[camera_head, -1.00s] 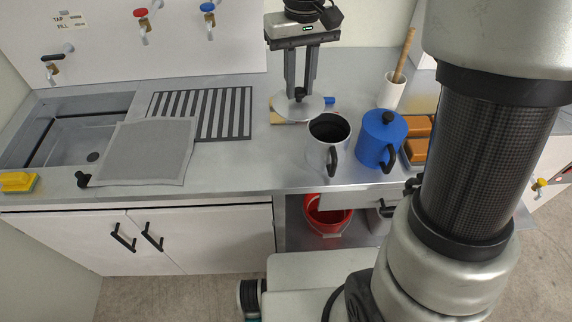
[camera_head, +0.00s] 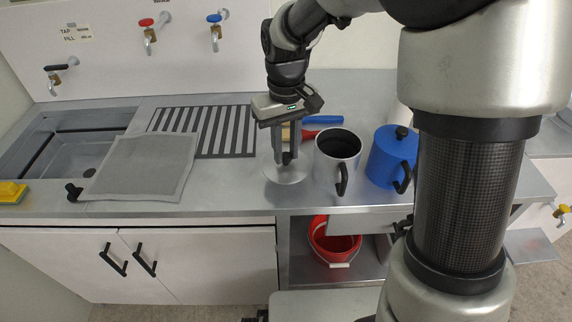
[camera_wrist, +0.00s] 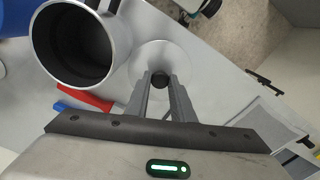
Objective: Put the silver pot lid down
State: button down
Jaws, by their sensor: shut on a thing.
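The silver pot lid (camera_head: 287,174) is a shiny round disc at the counter's front part, left of the silver pot. My gripper (camera_head: 287,158) points down and is shut on the lid's dark knob. In the wrist view the gripper (camera_wrist: 162,84) has its fingers on either side of the knob, and the lid (camera_wrist: 165,58) spreads out beyond them. The lid looks level and at or very near the counter; I cannot tell if it touches. The silver pot (camera_head: 338,160) is open, upright and dark inside, with a black handle toward the front.
A blue lidded pot (camera_head: 391,158) stands right of the silver pot. Blue and red handled items (camera_head: 322,121) lie behind. A grey mat (camera_head: 143,168), striped drainer (camera_head: 222,130) and sink (camera_head: 75,148) are to the left. Counter (camera_head: 228,188) is clear left of the lid.

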aim_at(286, 155)
jog(key=shift+f+b, duration=0.4)
jog(key=shift+f, duration=1.85)
jog(key=shift+f, duration=0.1)
jog(key=c, duration=1.5)
grip_release()
jog(key=shift+c, duration=0.2)
notch_tip(286, 155, up, 12)
jog(key=shift+s+r+p, duration=0.1)
jog(key=shift+r+p, duration=0.15)
jog(key=shift+p, duration=0.95)
jog(key=s+d+r+m+t, duration=0.2)
jog(key=s+d+r, duration=0.1)
jog(key=s+d, duration=0.3)
jog(key=s+d+r+m+t, duration=0.2)
jog(key=s+d, duration=0.4)
jog(key=s, duration=0.5)
notch_tip(286, 155, up, 2)
jog(key=shift+s+r+m+t, duration=0.2)
jog(key=shift+m+t, duration=0.1)
jog(key=shift+t, duration=0.5)
